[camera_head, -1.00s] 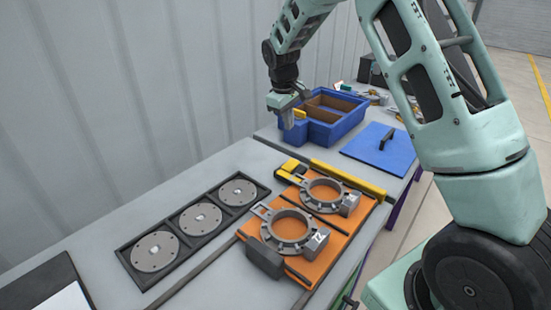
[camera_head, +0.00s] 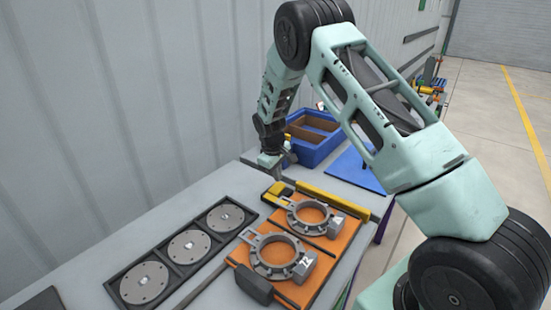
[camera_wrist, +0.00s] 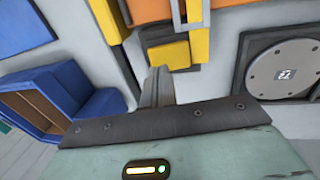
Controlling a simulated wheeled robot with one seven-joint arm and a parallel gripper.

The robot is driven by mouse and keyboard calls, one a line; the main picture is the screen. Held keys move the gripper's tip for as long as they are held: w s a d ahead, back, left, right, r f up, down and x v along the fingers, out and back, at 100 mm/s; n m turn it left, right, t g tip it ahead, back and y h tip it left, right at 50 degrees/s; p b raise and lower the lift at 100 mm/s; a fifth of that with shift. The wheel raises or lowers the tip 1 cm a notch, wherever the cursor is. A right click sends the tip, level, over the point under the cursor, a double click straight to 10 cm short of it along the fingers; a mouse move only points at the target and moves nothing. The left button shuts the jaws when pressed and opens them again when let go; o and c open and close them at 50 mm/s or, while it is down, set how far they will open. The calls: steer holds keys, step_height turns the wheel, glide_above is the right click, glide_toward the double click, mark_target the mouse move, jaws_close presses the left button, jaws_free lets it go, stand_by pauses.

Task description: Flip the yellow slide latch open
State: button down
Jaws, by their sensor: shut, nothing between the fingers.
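The yellow slide latch (camera_head: 277,190) sits at the far left corner of the orange fixture plate (camera_head: 240,254), beside the long yellow bar (camera_head: 335,199). In the wrist view a yellow latch block (camera_wrist: 168,54) shows just beyond my fingertips. My gripper (camera_head: 268,165) is shut and empty, just behind the latch in the head view. Its closed fingers also show in the wrist view (camera_wrist: 159,74), pointing towards the yellow block. I cannot tell whether they touch it.
Two grey ring clamps (camera_head: 277,257) sit on the orange plate. A black tray with several round metal discs (camera_head: 189,244) lies to the left. A blue bin (camera_head: 313,151) stands behind my gripper, with a blue board (camera_head: 355,171) beside it. Bare grey table lies left of the latch.

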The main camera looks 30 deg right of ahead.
mark_target(277, 189)
steer(key=shift+d+f+p, duration=0.2)
steer(key=shift+f+p, duration=0.1)
steer(key=shift+f, duration=0.85)
